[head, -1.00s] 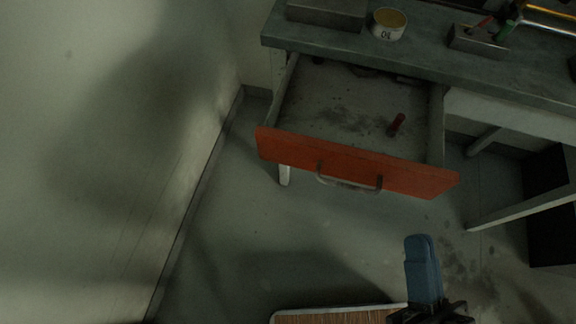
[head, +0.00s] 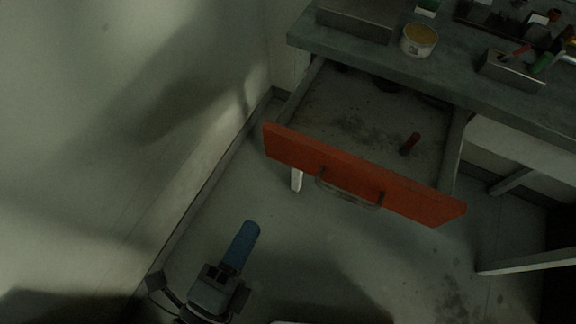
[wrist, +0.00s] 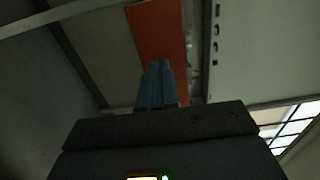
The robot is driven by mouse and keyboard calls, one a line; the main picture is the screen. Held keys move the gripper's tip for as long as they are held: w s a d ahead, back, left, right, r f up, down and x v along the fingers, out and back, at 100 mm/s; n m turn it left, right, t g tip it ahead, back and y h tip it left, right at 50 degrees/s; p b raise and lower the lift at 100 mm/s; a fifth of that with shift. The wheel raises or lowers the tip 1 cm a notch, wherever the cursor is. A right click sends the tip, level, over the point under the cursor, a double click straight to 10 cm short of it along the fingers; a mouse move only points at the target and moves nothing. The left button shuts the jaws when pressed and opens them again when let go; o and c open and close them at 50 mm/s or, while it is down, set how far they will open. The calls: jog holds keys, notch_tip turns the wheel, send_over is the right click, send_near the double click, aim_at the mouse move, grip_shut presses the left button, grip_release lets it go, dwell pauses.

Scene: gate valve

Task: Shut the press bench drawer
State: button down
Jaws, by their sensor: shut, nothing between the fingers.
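The press bench drawer has an orange-red front (head: 362,176) with a metal bar handle (head: 348,190). My gripper (head: 248,232), with blue fingers, is shut and empty. In the head view it is in front of the drawer, below and left of the handle, apart from the front. In the wrist view the blue fingers (wrist: 158,85) overlap the orange drawer front (wrist: 157,38); contact cannot be told there.
The grey bench top (head: 455,70) carries a white tub (head: 418,40), a metal box (head: 355,22) and a tool holder (head: 510,72). A wall (head: 90,130) runs along the left. White bench legs stand at right (head: 530,262). The floor before the drawer is clear.

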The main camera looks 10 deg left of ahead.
aim_at(330, 91)
jog(key=p+x, duration=0.2)
jog(key=x, duration=1.1)
jog(key=shift+w+f+p, duration=0.2)
jog(key=shift+w+p, duration=0.1)
jog(key=shift+w, duration=0.1)
jog(key=x, duration=0.7)
jog(key=b+x, duration=0.1)
jog(key=x, duration=1.4)
jog(key=shift+f+b, duration=0.35)
jog(key=shift+b, duration=0.05)
jog(key=shift+w+d, duration=0.15)
jog(key=shift+w, duration=0.35)
jog(key=shift+w+r, duration=0.1)
jog(key=shift+r, duration=0.1)
